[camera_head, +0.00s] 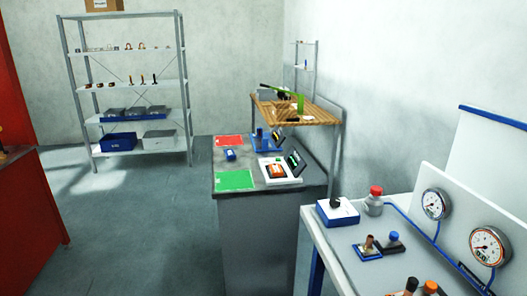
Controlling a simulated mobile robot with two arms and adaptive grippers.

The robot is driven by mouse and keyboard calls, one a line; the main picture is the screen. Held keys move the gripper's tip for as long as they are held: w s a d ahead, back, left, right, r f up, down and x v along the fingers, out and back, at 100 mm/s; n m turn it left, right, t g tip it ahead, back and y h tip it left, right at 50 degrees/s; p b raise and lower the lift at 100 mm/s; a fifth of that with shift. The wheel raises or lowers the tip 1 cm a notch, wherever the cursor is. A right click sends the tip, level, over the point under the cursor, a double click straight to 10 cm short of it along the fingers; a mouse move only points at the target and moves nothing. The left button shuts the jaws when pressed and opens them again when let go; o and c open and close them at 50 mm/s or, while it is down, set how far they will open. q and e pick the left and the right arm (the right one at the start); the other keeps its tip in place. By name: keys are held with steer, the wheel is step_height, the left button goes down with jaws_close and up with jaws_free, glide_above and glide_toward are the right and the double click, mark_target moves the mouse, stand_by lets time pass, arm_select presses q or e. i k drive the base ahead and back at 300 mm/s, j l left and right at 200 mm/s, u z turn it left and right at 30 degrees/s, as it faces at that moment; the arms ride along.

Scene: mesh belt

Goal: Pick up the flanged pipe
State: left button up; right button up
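I cannot single out the flanged pipe with certainty. A small copper-brown upright piece (369,242) stands on a small blue base (368,252) on the white table at the right. Several small brown and dark upright parts (141,79) stand on a middle shelf of the rack at the back left, too small to identify. Neither of my grippers shows in the head view.
The metal rack (72,95) stands at the back left. A grey cabinet (258,225) with red and green mats is in the middle. The white table (338,246) carries gauges (489,246) and a red-capped jar (374,203). Grey floor (130,230) at left is clear.

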mark_target(367, 249)
steer(key=z, duration=1.4)
